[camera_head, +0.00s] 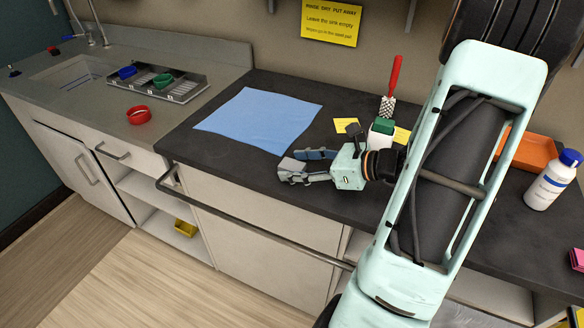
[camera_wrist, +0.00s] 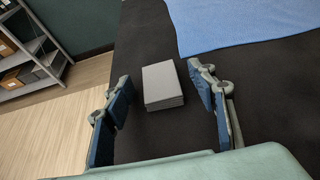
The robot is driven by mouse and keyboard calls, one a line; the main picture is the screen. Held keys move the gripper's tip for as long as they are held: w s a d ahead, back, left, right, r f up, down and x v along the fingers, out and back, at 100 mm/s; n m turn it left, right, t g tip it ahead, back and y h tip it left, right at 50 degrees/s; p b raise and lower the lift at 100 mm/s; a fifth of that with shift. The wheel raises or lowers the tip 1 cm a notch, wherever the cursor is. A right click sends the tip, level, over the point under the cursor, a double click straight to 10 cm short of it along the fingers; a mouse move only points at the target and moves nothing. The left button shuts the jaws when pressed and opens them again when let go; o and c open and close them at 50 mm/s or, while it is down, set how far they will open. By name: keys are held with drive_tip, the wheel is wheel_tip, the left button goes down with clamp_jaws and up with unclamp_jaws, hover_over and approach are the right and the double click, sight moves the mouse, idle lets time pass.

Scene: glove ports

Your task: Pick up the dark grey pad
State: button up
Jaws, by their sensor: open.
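A grey pad (camera_wrist: 163,84), shaped like a small flat stack with layered edges, lies on the dark worktop in the wrist view. It looks mid to light grey there. In the head view the pad (camera_head: 290,165) shows as a small grey block near the worktop's front edge, partly hidden by my fingers. My gripper (camera_wrist: 161,98) is open, with one blue-padded finger on each side of the pad and gaps between. The pad lies toward the fingertips, not gripped. In the head view my gripper (camera_head: 305,167) reaches in from the right, low over the counter.
A blue cloth (camera_head: 260,118) lies behind and left of the pad. A green-topped item (camera_head: 383,127), a red-handled tool (camera_head: 394,78), an orange tray (camera_head: 530,152) and a white bottle (camera_head: 552,180) stand to the right. A front rail (camera_head: 250,240) runs below the edge.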

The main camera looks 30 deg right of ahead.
drive_tip(key=shift+c, duration=0.3)
drive_tip(key=c, duration=0.8)
